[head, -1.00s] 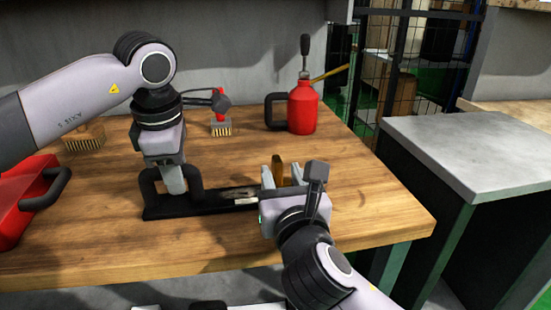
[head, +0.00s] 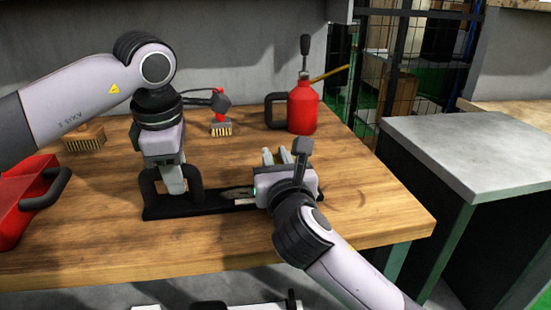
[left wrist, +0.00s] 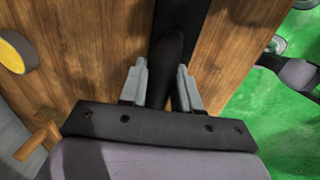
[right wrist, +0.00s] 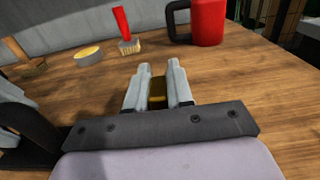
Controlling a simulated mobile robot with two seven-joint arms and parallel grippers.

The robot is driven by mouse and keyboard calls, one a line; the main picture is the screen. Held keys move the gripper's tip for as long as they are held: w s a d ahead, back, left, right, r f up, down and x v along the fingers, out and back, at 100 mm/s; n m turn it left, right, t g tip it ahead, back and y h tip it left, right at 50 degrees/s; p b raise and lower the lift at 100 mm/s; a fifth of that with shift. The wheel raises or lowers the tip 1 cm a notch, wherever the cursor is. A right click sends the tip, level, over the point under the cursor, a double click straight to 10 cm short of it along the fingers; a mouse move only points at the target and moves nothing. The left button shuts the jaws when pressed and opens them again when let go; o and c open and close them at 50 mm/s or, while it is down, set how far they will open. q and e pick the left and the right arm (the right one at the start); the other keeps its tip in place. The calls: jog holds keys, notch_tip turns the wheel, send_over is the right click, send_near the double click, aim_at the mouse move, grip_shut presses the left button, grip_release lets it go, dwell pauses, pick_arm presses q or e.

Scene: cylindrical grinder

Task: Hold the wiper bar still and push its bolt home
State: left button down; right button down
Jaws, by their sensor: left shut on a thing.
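The black wiper bar (head: 216,208) lies on the wooden workbench, with an upright loop handle at its left end. My left gripper (head: 173,190) is shut on that handle; in the left wrist view the dark handle (left wrist: 172,70) runs between its fingers.
A red oil can (head: 302,108) and a red-handled brush (head: 220,126) stand behind the bar. A wooden brush (head: 85,140) and a red box (head: 22,195) are at the left. A yellow-topped tin (right wrist: 88,54) shows in the right wrist view. The bench's right part is clear.

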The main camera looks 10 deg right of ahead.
pick_arm(q)
jog(key=shift+a, duration=0.1)
pick_arm(e)
jog(key=shift+d, duration=2.8)
jog(key=c, duration=1.1)
grip_release()
jog(key=shift+a, duration=0.1)
jog(key=shift+s, duration=0.5)
jog(key=s, duration=1.1)
pick_arm(q)
jog(key=c, duration=0.7)
grip_release()
